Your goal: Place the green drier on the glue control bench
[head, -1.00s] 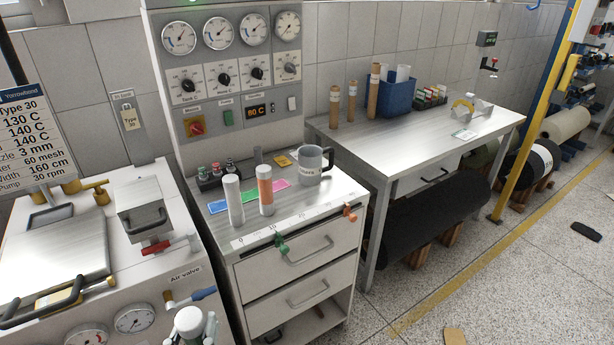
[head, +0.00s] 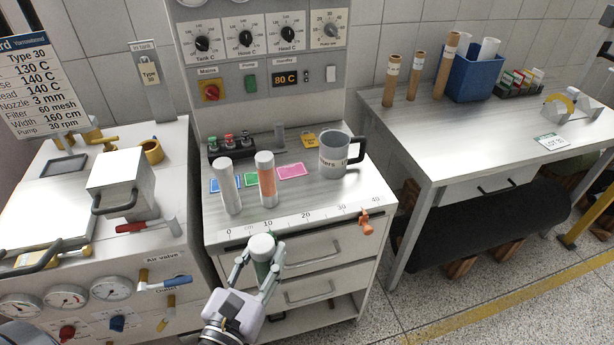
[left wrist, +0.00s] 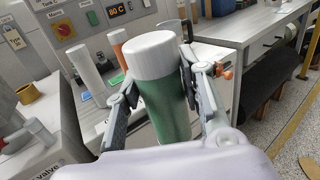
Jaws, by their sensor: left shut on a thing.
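The green drier (head: 262,268) is an upright cylinder with a green body and a white cap. My left gripper (head: 259,263) is shut around its body, in front of the glue control bench (head: 300,195). In the left wrist view the green drier (left wrist: 166,108) stands between the two fingers, its cap above them. The bench has a metal top with a ruler strip (head: 300,216) along its front edge. A white cylinder (head: 229,187) and an orange cylinder with a white top (head: 266,180) stand upright on it. My right gripper is not in view.
Blue, green and pink cards (head: 291,170) lie behind the cylinders. A grey mug (head: 334,155) stands at the back right. An orange clamp (head: 367,222) sits at the front edge. Bare top shows between the orange cylinder and mug. A metal table (head: 480,140) stands to the right.

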